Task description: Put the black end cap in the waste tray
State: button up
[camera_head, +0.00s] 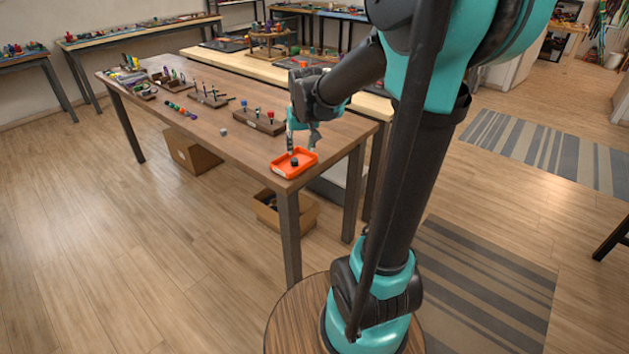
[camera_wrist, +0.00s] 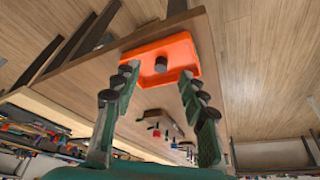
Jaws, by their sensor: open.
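The black end cap (camera_head: 294,161) is a small dark cylinder resting inside the orange waste tray (camera_head: 281,171) at the near right corner of the table. In the wrist view the cap (camera_wrist: 161,64) lies near the middle of the tray (camera_wrist: 186,48), apart from the tray walls. My gripper (camera_head: 302,150) is just above the tray, pointing down. In the wrist view its two fingers (camera_wrist: 157,82) are spread wide on either side of the cap, with nothing between the pads.
A wooden rack with coloured pegs (camera_head: 257,122) stands behind the tray. A small grey piece (camera_head: 223,132) lies left of it on the table (camera_head: 205,140). Further racks and coloured parts sit toward the far left end.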

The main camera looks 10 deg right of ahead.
jog(key=s+d+f, duration=0.1)
jog(key=s+f, duration=0.4)
jog(key=s, duration=0.6)
jog(key=s+d+f, duration=0.2)
jog(key=s+f, duration=0.4)
jog(key=s, duration=0.4)
jog(key=shift+s, duration=0.4)
